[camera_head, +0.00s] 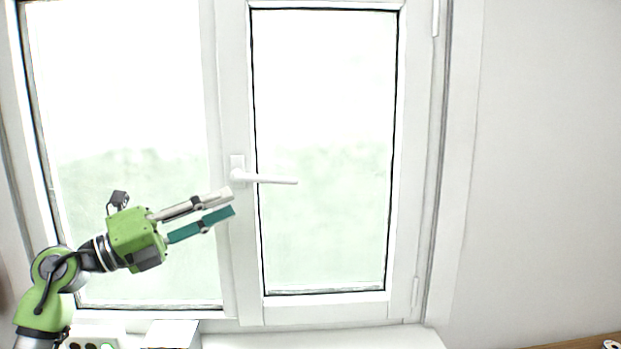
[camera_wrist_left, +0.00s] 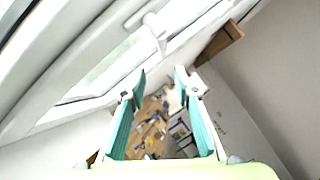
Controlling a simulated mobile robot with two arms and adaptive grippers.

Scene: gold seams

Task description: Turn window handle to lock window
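The white window handle (camera_head: 268,179) is on the frame of the right-hand window sash, and its lever points to the right, almost level. The handle also shows near the top of the left wrist view (camera_wrist_left: 155,24). My left gripper (camera_head: 231,203) is just below and left of the handle's base, apart from it. Its two fingers are spread with nothing between them, as the left wrist view also shows (camera_wrist_left: 160,78). The right-hand sash (camera_head: 240,240) looks closed in its frame. My right gripper is in neither view.
A white sill (camera_head: 320,338) runs below the window, with a white box (camera_head: 172,335) at its left part. A bare wall (camera_head: 550,170) is on the right. The left wrist view shows a cluttered wooden surface (camera_wrist_left: 150,135) beyond the fingers.

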